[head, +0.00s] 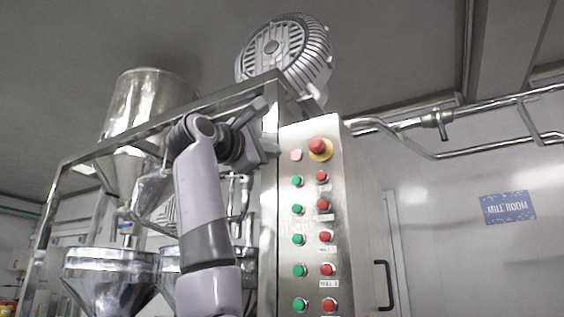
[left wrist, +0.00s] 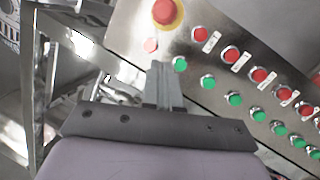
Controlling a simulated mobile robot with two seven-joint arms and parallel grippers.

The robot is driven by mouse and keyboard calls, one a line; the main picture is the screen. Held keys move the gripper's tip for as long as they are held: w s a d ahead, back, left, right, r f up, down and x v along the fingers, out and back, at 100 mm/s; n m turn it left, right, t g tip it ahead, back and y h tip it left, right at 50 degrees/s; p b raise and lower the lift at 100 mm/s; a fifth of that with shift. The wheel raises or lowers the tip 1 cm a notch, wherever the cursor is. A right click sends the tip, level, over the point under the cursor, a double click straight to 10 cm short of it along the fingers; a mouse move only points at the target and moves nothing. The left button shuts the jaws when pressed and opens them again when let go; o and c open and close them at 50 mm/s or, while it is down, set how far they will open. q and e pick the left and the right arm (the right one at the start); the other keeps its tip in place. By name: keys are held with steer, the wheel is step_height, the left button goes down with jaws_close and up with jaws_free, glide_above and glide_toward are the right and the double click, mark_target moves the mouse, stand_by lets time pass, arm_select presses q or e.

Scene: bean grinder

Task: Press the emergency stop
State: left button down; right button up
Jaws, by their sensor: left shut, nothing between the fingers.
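The emergency stop (head: 318,146) is a red mushroom button on a yellow base at the top right of the steel control panel (head: 309,220). In the left wrist view the emergency stop (left wrist: 165,12) is at the top, just beyond the fingertips. My left gripper (head: 268,148) is at the left of the panel's top in the head view, left of the button and apart from it. In the left wrist view my left gripper (left wrist: 160,68) is shut and empty, its tips pointing toward the top of the panel. My right gripper is not in view.
A pale red light (head: 296,155) sits left of the emergency stop. Several green (head: 297,181) and red (head: 322,176) buttons run down the panel below. A steel frame (head: 190,112) with hoppers (head: 110,270) stands left of the panel. A motor (head: 285,55) sits above.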

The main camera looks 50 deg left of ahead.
arm_select(q)
steer(key=v, duration=0.3)
steer(key=shift+s+b, duration=0.2)
steer(key=shift+b, duration=0.15)
stand_by(0.3)
